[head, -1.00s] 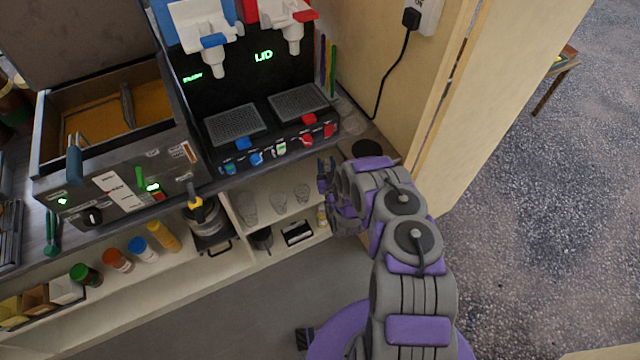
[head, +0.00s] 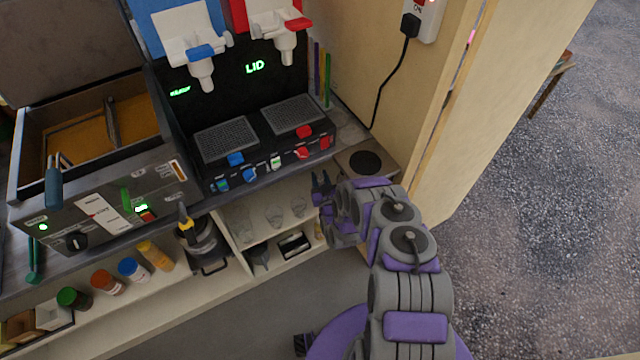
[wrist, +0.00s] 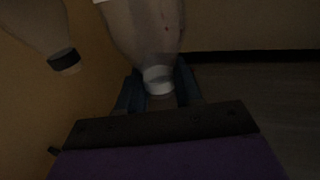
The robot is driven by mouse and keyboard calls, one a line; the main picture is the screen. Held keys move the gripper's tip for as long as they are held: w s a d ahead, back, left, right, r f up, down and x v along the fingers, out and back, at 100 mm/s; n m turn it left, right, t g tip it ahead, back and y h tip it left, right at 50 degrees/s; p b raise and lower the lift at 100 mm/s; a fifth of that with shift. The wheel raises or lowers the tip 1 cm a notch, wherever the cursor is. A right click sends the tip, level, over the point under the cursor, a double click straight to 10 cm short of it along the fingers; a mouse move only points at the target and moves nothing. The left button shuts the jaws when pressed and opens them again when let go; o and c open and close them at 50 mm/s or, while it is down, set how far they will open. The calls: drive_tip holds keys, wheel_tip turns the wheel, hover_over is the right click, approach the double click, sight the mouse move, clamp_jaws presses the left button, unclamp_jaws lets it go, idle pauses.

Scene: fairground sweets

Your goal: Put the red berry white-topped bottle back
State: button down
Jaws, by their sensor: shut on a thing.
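A pale, see-through bottle (wrist: 146,28) with a white cap (wrist: 158,80) fills the top middle of the wrist view. My gripper (wrist: 159,92) is shut on it, with dark fingers on both sides of the white cap. The view is dark, so no red berry colour or label can be made out. In the head view my gripper (head: 321,186) is just in front of the counter's right end, by the shelf opening. The held bottle cannot be clearly made out there.
A second bottle (wrist: 42,30) with a black cap is left of the held one. A slush machine (head: 245,140) and a fryer (head: 105,130) occupy the counter. A wooden wall (head: 455,120) rises at the right.

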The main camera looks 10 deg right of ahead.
sight(320, 183)
drive_tip(key=shift+f+b, duration=0.3)
drive_tip(key=shift+f, duration=1.1)
drive_tip(key=shift+f, duration=0.15)
drive_tip(key=c, duration=0.8)
unclamp_jaws()
drive_tip(key=shift+o, duration=0.2)
drive_tip(key=shift+r, duration=0.2)
